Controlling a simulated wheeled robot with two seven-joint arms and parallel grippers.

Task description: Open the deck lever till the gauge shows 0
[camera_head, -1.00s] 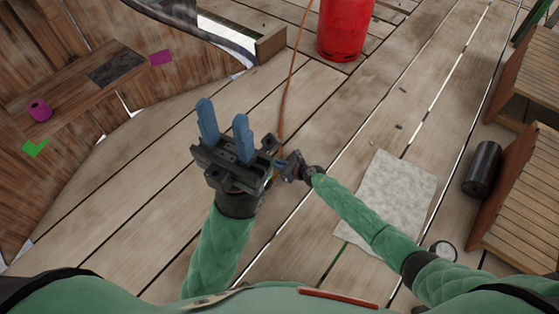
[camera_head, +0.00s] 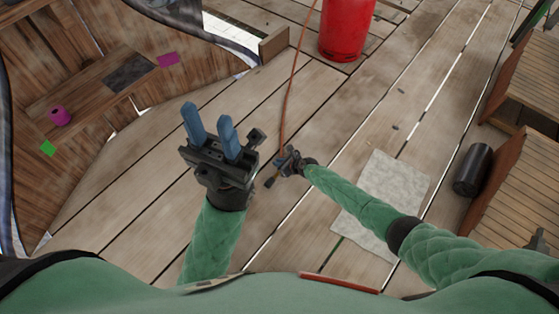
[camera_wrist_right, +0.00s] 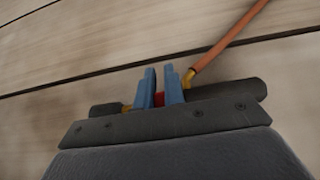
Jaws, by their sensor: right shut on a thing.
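My right gripper (camera_head: 283,163) is low over the deck planks, at the end of an orange hose (camera_head: 299,68). In the right wrist view its two blue fingers (camera_wrist_right: 163,87) are closed on a small red piece (camera_wrist_right: 158,99), possibly the lever. Yellow fittings (camera_wrist_right: 187,79) show beside the fingers, one joined to the hose. The fingers hide most of the red piece. My left gripper (camera_head: 210,134) is raised to the left of the right one, its two blue fingers apart and empty. I see no readable gauge in either current view.
A red cylinder (camera_head: 346,28) stands at the top, near the hose. A pale mat (camera_head: 382,190) lies under my right arm. A black roll (camera_head: 473,169) lies by wooden crates (camera_head: 515,195) at right.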

